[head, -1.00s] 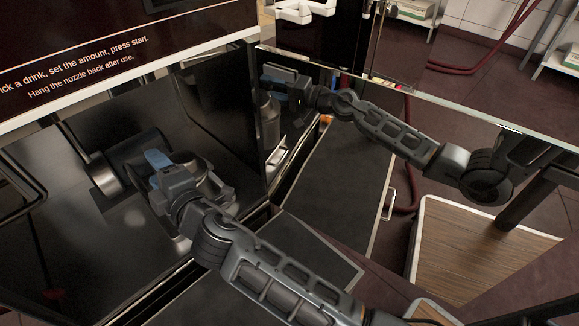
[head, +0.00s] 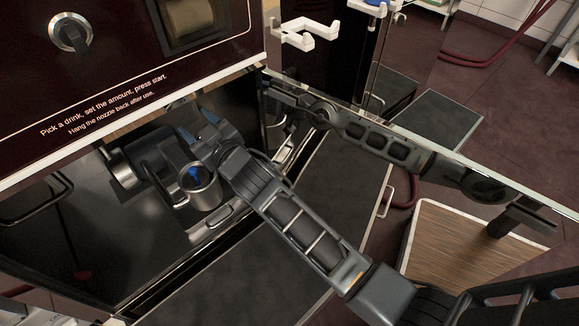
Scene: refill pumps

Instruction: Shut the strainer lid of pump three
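A dark metal pump body (head: 124,168) sits in the recess under the front panel, at left. Beside it is a round metal cup-shaped part (head: 206,193) with a ring-like rim and a small blue piece inside. I cannot tell whether this is the strainer or its lid, and no pump number is legible. My gripper (head: 198,127) is just above and behind the cup-shaped part. Its two blue fingertips stand apart with nothing visible between them. My wrist hides part of the pump, and I cannot tell whether the gripper touches it.
The maroon front panel (head: 150,75) overhangs the recess, close above my gripper. A glossy side panel (head: 400,150) at right mirrors my arm. A dark flat surface (head: 330,190) lies below. A wood-topped stand (head: 455,245) is at right.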

